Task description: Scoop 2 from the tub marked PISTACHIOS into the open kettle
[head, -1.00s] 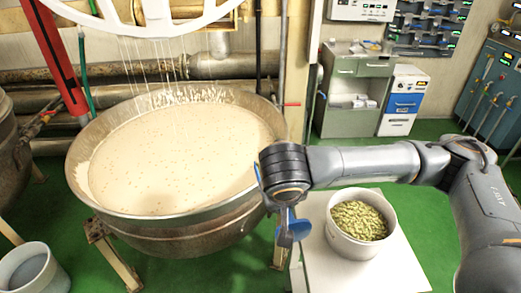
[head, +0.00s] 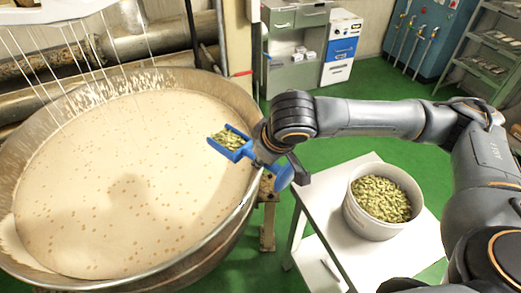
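The open kettle (head: 240,95) is a wide metal bowl on the left, full of pale nougat mass (head: 110,170) with brown specks. A white tub (head: 370,226) of green pistachios (head: 381,199) stands on a white table at the right; no label is legible. My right gripper (head: 275,168) is at the kettle's right rim, mostly hidden behind its own wrist, and is shut on a blue scoop (head: 246,152). The scoop holds green pistachios (head: 230,138) and reaches over the kettle's edge, above the pale mass. My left gripper is not in view.
The white table (head: 318,207) stands right of the kettle, with a gap of green floor between. Thin strands hang into the kettle at the upper left. A grey cabinet (head: 290,75), a blue machine and a shelf stand at the back.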

